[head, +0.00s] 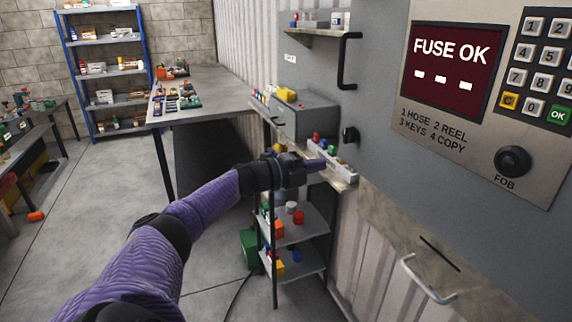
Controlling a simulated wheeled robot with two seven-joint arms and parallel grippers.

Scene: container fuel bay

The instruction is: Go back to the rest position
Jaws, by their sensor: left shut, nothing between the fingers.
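My left arm, in a purple sleeve, reaches in from the lower left of the head view. My left gripper (318,164) is shut and empty, in front of the narrow wall ledge (345,176) that carries small coloured items. I cannot tell whether it touches the ledge. My right gripper is not in view. The grey wall panel (375,120) at the right has a dark red display (447,72) reading "FUSE OK" with three short dashes, a number keypad (540,65) and a round black knob marked FOB (513,161).
A black handle (347,62) and a metal handle (425,280) stick out from the wall. A small shelf unit (303,228) stands below the ledge. A workbench (205,85) and blue-framed shelves (103,40) stand behind. The concrete floor (70,230) at left is mostly clear.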

